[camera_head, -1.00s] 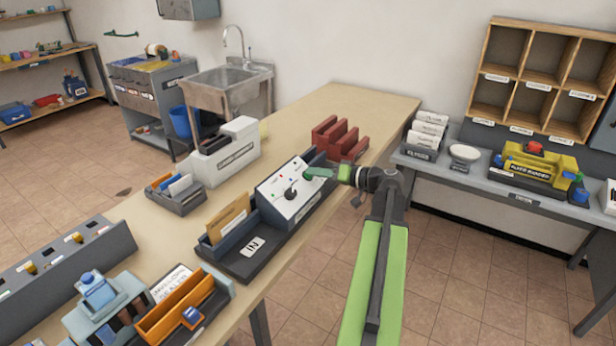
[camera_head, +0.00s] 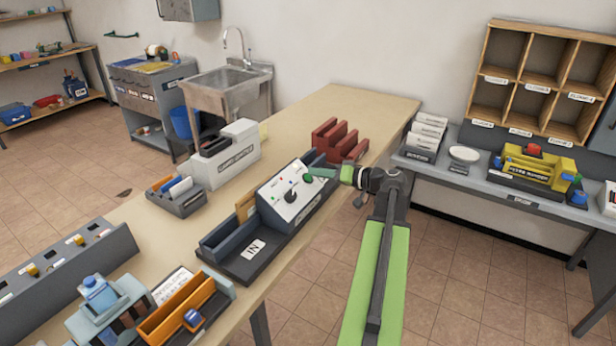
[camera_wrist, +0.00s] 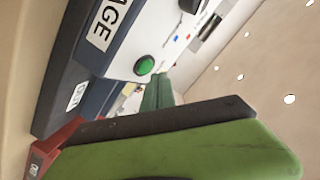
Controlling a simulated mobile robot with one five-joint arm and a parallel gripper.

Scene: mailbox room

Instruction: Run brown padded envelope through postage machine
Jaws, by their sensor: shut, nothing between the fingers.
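The postage machine (camera_head: 292,196) stands along the table's right edge, with a white sloped panel, a dark lever and a green button (camera_wrist: 144,66). The brown padded envelope (camera_head: 245,206) stands upright at the machine's left end, at the inner end of the IN tray (camera_head: 252,250). Only part of it shows; the rest is hidden by the machine. My gripper (camera_head: 314,174) is shut and empty, its green fingertips beside the green button. I cannot tell whether they touch it. In the wrist view the OUT label (camera_wrist: 77,97) shows on the machine's other end.
A red sorter (camera_head: 340,142) stands behind the machine's far end. A white box-shaped device (camera_head: 232,158) and a small letter holder (camera_head: 178,195) stand to the left. An orange tray (camera_head: 180,310) is at the front. The table's far end is clear.

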